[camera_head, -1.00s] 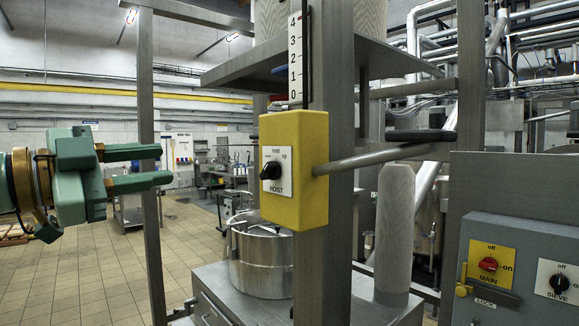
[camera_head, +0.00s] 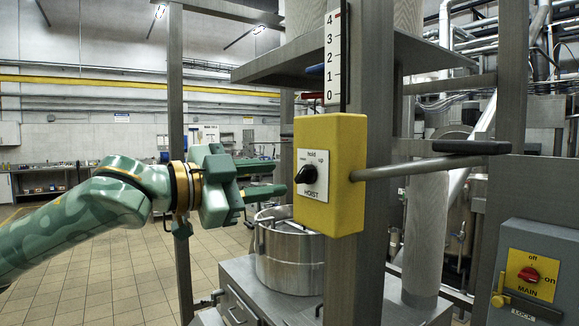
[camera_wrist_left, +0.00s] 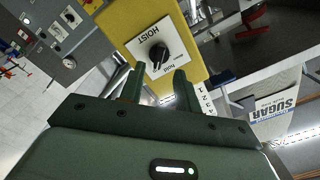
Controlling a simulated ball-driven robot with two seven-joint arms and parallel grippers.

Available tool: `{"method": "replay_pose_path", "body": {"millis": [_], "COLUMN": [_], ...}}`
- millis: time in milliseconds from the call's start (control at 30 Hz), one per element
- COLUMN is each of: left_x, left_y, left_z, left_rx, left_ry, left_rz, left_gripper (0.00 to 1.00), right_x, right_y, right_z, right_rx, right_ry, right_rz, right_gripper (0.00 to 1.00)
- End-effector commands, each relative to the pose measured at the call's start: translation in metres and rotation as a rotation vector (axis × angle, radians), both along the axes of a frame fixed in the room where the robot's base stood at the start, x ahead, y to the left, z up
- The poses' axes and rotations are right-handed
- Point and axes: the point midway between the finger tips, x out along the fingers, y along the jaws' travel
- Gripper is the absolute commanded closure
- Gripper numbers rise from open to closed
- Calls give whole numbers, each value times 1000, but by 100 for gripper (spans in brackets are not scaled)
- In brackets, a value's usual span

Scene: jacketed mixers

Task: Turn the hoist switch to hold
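The yellow hoist box (camera_head: 343,205) is fixed to a steel post and carries a white plate lettered HOIST, with "hold" at the top and "up" at the right. The black hoist switch (camera_head: 306,175) sits on this plate; its grip seems to lie sideways with the end to the left, away from "hold". My left gripper (camera_head: 279,178) is open and empty just left of the switch, fingers towards it. In the left wrist view the switch (camera_wrist_left: 158,55) shows ahead of and between the separated fingertips (camera_wrist_left: 158,76), not visibly gripped. My right gripper is out of view.
A grey bar with a black grip (camera_head: 458,147) sticks out right of the box. A numbered scale (camera_head: 336,60) stands above it. A steel bowl (camera_head: 288,262) stands below. A grey panel with a red MAIN switch (camera_head: 528,274) is at the right.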

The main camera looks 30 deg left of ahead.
Motion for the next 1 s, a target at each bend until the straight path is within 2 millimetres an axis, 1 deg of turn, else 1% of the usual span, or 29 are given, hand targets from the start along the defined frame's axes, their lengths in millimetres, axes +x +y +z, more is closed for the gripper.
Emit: {"method": "replay_pose_path", "body": {"millis": [33,100,300,467,700,767,800,833,1000], "left_x": [7,16,38,45,45,45,45,45,45], "left_y": [-4,-8,-16,-19,-19,-19,-19,-19,-19], "left_z": [4,3,1,0,-1,-1,-1,-1,-1], "left_rx": [-6,-3,-1,2,3,3,3,3,2], "left_ry": [-1,-1,0,2,2,2,2,2,3], "left_rz": [-6,-5,-1,-1,0,0,0,0,-1], "left_gripper": [67,67,67,67,67,84,95,100,100], "right_x": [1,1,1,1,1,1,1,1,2], "right_y": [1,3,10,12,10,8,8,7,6], "right_z": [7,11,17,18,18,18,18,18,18], "right_rx": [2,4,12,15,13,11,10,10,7], "right_ry": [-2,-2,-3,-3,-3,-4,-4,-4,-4], "right_rz": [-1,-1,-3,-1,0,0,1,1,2], "right_gripper": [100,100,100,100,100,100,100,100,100]}}
